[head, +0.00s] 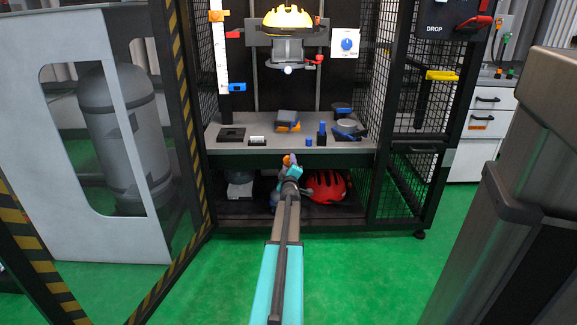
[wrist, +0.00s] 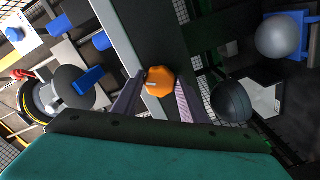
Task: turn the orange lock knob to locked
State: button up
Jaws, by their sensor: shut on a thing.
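The orange lock knob (wrist: 160,81) is faceted and has a short pale mark near its left side in the wrist view. My gripper (wrist: 158,88) has one finger on each side of it and is shut on it. In the head view my gripper (head: 290,161) reaches to the front edge of the bench. Only a small bit of orange shows at its tip there, and my arm hides most of the knob. I cannot read any locked or unlocked label.
The bench (head: 230,146) holds several small blue, black and orange parts. A red helmet (head: 326,186) lies on the lower shelf. A yellow helmet (head: 287,18) hangs above. A framed door (head: 100,240) stands open at left. Green floor in front is clear.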

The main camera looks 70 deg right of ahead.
jog(key=shift+s+d+r+m+p, duration=0.2)
jog(key=shift+r+m+p, duration=0.05)
jog(key=shift+m+p, duration=0.6)
jog(key=shift+c, duration=0.2)
jog(key=shift+f+m+p, duration=0.1)
jog(key=shift+m+p, duration=3.8)
jog(key=shift+m, duration=1.15)
jog(key=o, duration=1.1)
jog(key=shift+c, duration=0.2)
jog(key=shift+a+f, duration=0.1)
jog(key=shift+w, duration=0.1)
